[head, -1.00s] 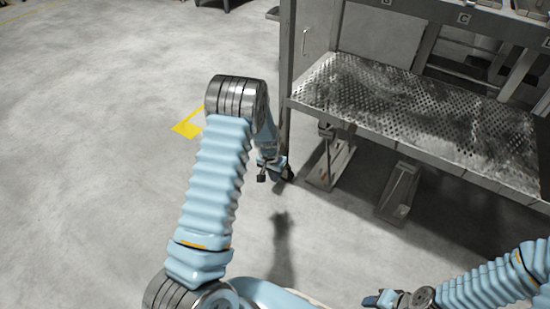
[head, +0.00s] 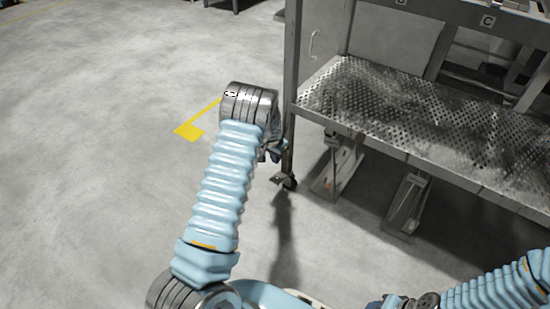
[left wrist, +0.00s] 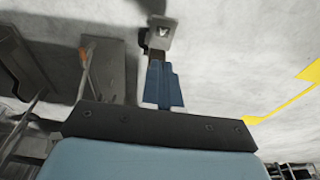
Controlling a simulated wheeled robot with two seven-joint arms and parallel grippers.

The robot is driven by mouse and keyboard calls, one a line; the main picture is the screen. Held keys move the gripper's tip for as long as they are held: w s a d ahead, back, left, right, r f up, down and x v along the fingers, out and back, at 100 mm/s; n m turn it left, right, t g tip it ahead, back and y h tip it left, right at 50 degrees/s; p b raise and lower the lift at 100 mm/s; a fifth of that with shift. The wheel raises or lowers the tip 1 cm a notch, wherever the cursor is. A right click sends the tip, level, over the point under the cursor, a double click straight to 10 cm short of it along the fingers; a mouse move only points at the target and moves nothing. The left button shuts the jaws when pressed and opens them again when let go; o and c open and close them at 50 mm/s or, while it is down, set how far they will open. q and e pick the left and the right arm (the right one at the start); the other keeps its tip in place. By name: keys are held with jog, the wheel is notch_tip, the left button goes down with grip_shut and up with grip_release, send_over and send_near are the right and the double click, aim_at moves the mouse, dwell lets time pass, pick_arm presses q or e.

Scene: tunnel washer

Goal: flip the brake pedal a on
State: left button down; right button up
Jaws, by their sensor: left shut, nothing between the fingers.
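Two floor pedals stand under the perforated shelf. The left pedal (head: 335,166) has an upright post and a flat base plate, and the right pedal (head: 406,203) lies further right. I cannot tell which one is brake pedal a. My left gripper (head: 275,154) is near the table's left front leg, left of the left pedal, and partly hidden by my wrist. In the left wrist view its blue fingers (left wrist: 163,86) are together and empty. A grey pedal plate (left wrist: 112,70) with an orange-marked lever (left wrist: 84,62) lies left of them. My right gripper (head: 384,304) is cut by the bottom edge.
The perforated metal shelf (head: 400,105) overhangs the pedals. Its left front leg (head: 290,130) ends in a foot (head: 289,183) close to my left gripper. A yellow floor mark (head: 190,131) lies left of my arm. The floor at left is open.

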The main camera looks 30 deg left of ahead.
pick_arm(q)
jog(key=b, duration=0.1)
send_near(276, 180)
jog(key=f, duration=0.1)
jog(key=w+f, duration=0.1)
jog(key=f, duration=0.3)
jog(key=shift+w+d+f, duration=0.1)
jog(key=shift+w, duration=0.15)
jog(key=shift+s+f, duration=0.1)
jog(key=shift+f, duration=0.3)
